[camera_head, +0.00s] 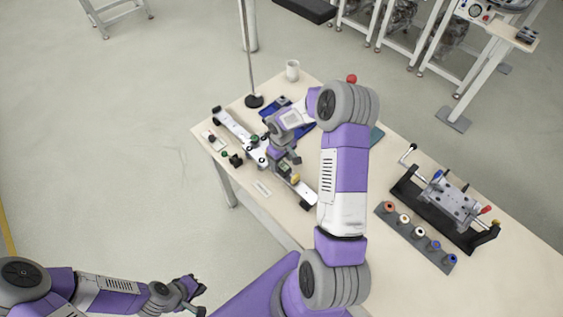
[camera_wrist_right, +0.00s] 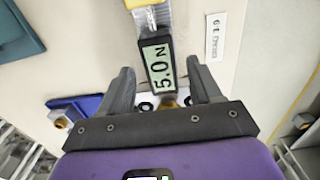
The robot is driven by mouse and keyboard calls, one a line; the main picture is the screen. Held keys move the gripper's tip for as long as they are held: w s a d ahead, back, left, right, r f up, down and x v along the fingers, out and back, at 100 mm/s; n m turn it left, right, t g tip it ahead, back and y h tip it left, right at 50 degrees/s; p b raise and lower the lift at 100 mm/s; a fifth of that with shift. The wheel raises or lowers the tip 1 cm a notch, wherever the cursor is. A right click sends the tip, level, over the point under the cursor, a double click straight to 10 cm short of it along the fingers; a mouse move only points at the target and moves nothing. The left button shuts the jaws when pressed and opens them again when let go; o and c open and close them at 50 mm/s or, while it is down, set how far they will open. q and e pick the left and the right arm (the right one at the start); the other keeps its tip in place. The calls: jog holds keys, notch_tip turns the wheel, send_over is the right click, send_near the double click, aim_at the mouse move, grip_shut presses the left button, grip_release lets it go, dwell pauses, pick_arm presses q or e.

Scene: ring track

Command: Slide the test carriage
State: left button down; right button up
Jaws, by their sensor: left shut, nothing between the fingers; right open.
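A white rail track (camera_head: 235,129) lies diagonally on the table, with black end pieces. What looks like the carriage, a small part with dark wheels and a green knob (camera_head: 254,140), sits along the rail, partly hidden by my right arm. My right gripper (camera_head: 287,166) is over the rail, pointing down. In the right wrist view its open fingers (camera_wrist_right: 159,68) stand either side of a black gauge reading 5.0 N (camera_wrist_right: 158,65); I cannot tell whether they touch it. A yellow part (camera_wrist_right: 145,3) is beyond the gauge. My left gripper (camera_head: 190,290) is shut and empty, away from the table.
A black-based stand with a tall pole (camera_head: 254,101) and a white mug (camera_head: 292,70) are at the table's back. A black fixture with a metal block (camera_head: 450,203) and a grey strip with several coloured knobs (camera_head: 416,237) lie at right.

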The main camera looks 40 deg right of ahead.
jog(key=shift+f, duration=0.5)
jog(key=shift+c, duration=0.3)
grip_shut()
